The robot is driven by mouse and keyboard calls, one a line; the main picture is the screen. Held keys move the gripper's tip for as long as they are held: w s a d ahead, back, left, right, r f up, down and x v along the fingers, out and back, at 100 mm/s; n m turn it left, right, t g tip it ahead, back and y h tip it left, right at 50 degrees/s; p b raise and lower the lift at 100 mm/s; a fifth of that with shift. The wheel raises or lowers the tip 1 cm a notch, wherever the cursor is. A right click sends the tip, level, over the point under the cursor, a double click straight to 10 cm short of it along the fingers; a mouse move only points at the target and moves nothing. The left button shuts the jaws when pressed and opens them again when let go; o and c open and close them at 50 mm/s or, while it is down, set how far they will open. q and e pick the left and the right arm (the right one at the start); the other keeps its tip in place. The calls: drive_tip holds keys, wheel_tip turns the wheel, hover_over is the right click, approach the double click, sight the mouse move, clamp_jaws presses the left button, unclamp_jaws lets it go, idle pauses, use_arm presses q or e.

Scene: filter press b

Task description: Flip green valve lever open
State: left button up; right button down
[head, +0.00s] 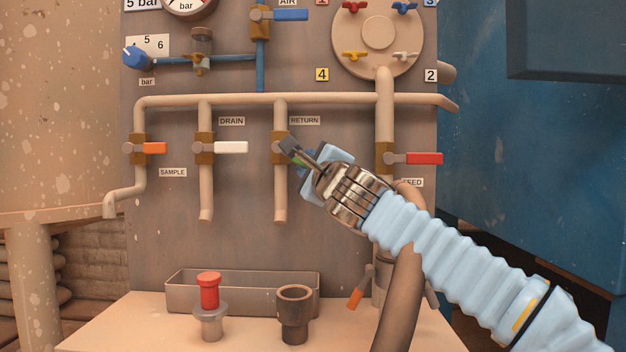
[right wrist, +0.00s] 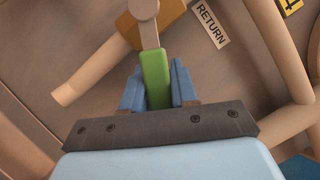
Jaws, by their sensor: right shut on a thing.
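The green valve lever (right wrist: 155,78) sits on the brass valve (head: 278,147) of the pipe labelled RETURN. In the right wrist view it lies between the two blue fingers of my right gripper (right wrist: 156,88), which is shut on it. In the head view only a small green part of the lever (head: 300,160) shows, slanting down to the right from the valve. My gripper and wrist hide the rest. My left gripper is in neither view.
An orange lever (head: 154,148) and a white lever (head: 231,147) are to the left, a red lever (head: 425,159) to the right. Below are a grey tray (head: 240,300), a red-topped plunger (head: 208,291) and a dark cup (head: 294,310) on a ledge.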

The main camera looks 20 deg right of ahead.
drive_tip(key=f+m+h+b, duration=0.1)
drive_tip(key=m+b, duration=0.1)
drive_tip(key=a+f+m+t+b, duration=0.1)
drive_tip(key=m+b, duration=0.1)
drive_tip(key=a+f+m+h+b, duration=0.1)
drive_tip(key=m+b, duration=0.1)
drive_tip(key=m, duration=0.1)
drive_tip(key=shift+w+a+f+t+h+b, duration=0.1)
drive_tip(key=shift+w+a+t+h+b, duration=0.05)
drive_tip(key=shift+w+t+h+b, duration=0.2)
drive_tip(key=shift+w+a+f+m+h+b, duration=0.1)
drive_tip(key=shift+a+m+h+b, duration=0.2)
drive_tip(key=shift+m, duration=0.3)
drive_tip(key=shift+a+m+h+b, duration=0.15)
drive_tip(key=shift+m+b, duration=0.2)
drive_tip(key=shift+m, duration=0.25)
drive_tip(key=m+h, duration=0.1)
drive_tip(key=a+m+h, duration=0.1)
drive_tip(key=m, duration=0.1)
drive_tip(key=shift+w+f+m+b, duration=0.1)
drive_tip(key=shift+w+m+b, duration=0.1)
drive_tip(key=shift+m+b, duration=0.15)
drive_tip(key=shift+w+a+m+h, duration=0.1)
drive_tip(key=shift+a+m+h, duration=0.35)
drive_tip(key=shift+m, duration=0.5)
drive_tip(key=shift+w+a+m+h, duration=0.1)
drive_tip(key=shift+a+m+h, duration=0.15)
drive_tip(key=shift+m+h, duration=0.5)
drive_tip(key=shift+m, duration=0.25)
